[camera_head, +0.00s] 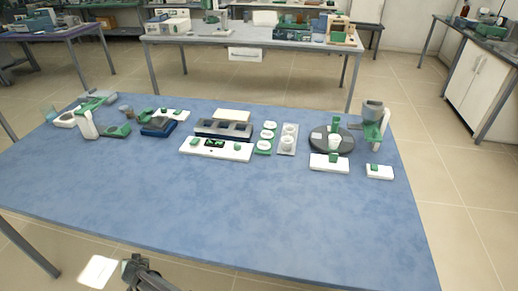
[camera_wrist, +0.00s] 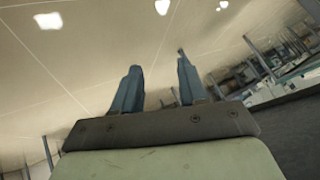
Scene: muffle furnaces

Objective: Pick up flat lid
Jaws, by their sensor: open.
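My gripper (camera_wrist: 158,64) shows in the wrist view with its two blue-grey fingers apart and nothing between them. In the head view, a dark part of my arm shows at the bottom edge, far from the items on the table. Several small round lids (camera_head: 265,135), white with green, lie in a column near the middle of the blue table. They are too small to tell for sure which is the flat lid. A white tray with white crucible-like cups (camera_head: 287,142) stands just right of them.
The blue table (camera_head: 200,220) is clear in its front half. A dark round plate (camera_head: 320,140) and a grey-green device (camera_head: 372,115) stand right. More devices stand at the left.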

